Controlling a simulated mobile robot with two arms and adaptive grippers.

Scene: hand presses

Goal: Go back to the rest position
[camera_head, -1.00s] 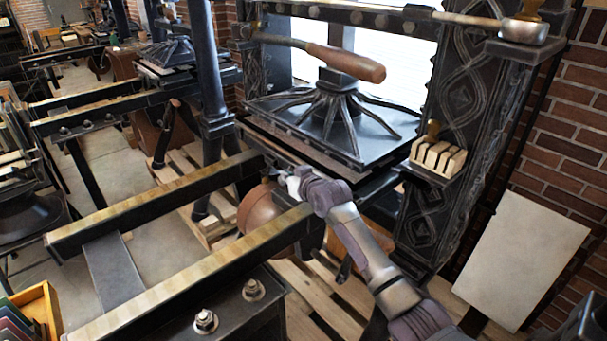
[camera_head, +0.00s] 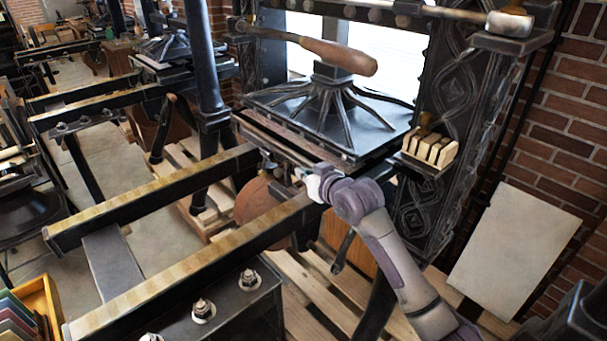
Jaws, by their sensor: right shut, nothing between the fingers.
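My right arm (camera_head: 395,250) comes in from the lower right and reaches up to the front edge of the near hand press. My right gripper (camera_head: 299,172) is at the end of this arm, just below the press's flat plate (camera_head: 350,130). It is small and dark against the press, and it is shut with nothing in it. I cannot tell whether it touches the press. The press's wooden-handled bar (camera_head: 325,55) lies above the plate, clear of my arm. My left gripper is not in view.
Two long rails (camera_head: 190,270) run from the press to the lower left. A wooden block rack (camera_head: 430,148) sits on the press's right post. A white board (camera_head: 513,250) leans at the brick wall. A wooden pallet (camera_head: 335,290) lies below. More presses stand at the back left.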

